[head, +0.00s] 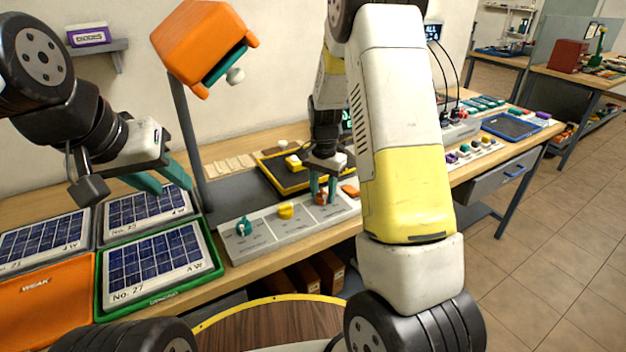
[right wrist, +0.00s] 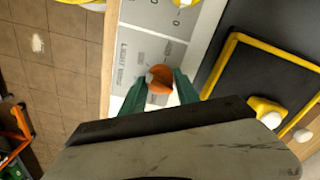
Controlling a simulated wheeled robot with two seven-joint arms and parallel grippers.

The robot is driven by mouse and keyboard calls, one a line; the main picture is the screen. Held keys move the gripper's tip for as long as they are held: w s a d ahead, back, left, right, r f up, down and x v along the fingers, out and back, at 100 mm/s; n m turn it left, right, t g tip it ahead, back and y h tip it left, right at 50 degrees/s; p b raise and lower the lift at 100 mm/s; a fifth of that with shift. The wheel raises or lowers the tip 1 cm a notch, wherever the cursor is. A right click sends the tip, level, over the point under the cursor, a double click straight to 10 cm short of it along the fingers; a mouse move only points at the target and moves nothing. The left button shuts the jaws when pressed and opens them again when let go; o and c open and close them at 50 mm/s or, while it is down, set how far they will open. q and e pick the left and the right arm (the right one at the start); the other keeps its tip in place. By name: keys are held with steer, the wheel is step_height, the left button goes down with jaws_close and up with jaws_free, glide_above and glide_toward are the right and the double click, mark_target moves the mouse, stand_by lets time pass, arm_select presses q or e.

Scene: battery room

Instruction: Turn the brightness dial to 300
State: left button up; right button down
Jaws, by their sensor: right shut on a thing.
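A pale grey control panel (head: 262,238) lies along the bench's front edge. It carries a teal dial (head: 243,226), a yellow dial (head: 286,210) and an orange dial (head: 321,198). My right gripper (head: 322,190) points down and is shut on the orange dial, which shows between its green fingertips in the right wrist view (right wrist: 160,79). The printing beside the orange dial is too small and blurred to read surely, so its setting cannot be told. My left gripper (head: 163,180) is open and empty, above the solar panels at left.
Solar panels lie at left, one in a green tray (head: 216,262), beside an orange WEAK bin (head: 45,312). An orange lamp (head: 200,45) stands behind the control panel. A yellow-edged black tray (head: 262,160) lies behind my right gripper. A round wooden stool top (head: 270,325) is in front.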

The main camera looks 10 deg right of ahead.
mark_target(323, 191)
steer(key=shift+m, duration=1.2)
steer(key=c, duration=0.9)
jaws_free()
steer(key=shift+r, duration=3.95)
